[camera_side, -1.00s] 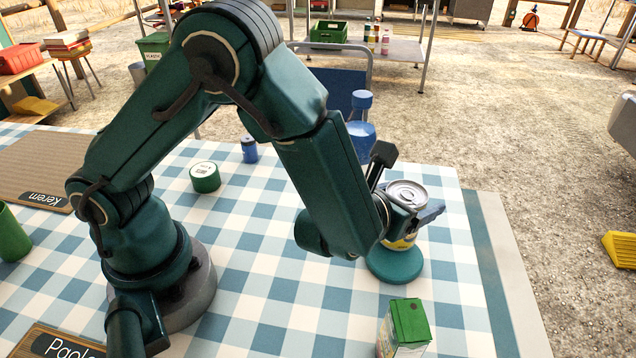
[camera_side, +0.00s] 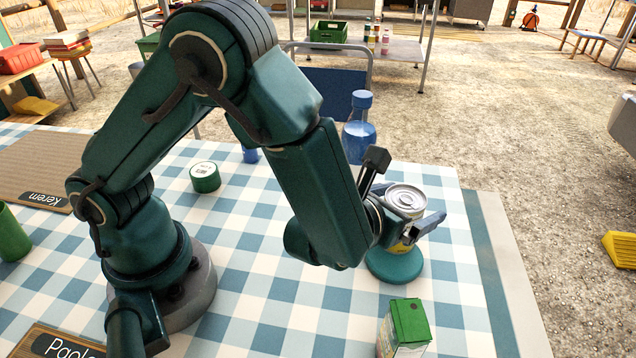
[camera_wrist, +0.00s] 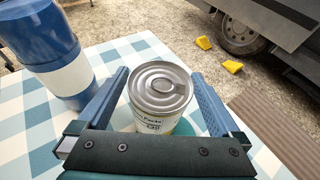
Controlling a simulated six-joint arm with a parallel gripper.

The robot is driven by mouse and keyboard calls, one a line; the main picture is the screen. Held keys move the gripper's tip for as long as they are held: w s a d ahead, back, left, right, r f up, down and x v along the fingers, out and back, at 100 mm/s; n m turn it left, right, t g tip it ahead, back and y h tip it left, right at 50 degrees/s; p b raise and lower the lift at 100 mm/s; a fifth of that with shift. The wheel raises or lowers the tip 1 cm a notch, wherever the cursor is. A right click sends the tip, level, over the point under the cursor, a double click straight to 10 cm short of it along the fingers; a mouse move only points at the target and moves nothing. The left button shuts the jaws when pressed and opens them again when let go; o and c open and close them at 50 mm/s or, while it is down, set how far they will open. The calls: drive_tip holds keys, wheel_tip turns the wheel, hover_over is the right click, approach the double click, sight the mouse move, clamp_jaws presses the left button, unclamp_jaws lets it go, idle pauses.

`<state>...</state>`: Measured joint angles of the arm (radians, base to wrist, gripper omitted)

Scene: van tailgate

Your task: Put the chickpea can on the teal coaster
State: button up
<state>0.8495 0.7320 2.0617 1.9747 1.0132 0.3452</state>
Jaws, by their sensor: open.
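The chickpea can (camera_side: 406,197), silver-topped with a yellow band low on its side, stands upright over the teal coaster (camera_side: 394,268). Its base looks to be on the coaster, though my gripper partly hides the contact. In the wrist view the can (camera_wrist: 160,90) is between the two blue fingers, with a gap visible on each side. A strip of the coaster (camera_wrist: 186,127) shows beside it. My gripper (camera_side: 412,222) is open around the can; it also shows in the wrist view (camera_wrist: 163,100).
A blue bottle (camera_side: 359,140) stands close behind my gripper. A green-topped carton (camera_side: 405,325) stands in front of the coaster. A green tin (camera_side: 205,178) is farther left. The table's right edge is near the coaster, with bare cloth between.

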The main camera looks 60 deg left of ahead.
drive_tip(key=v, duration=0.6)
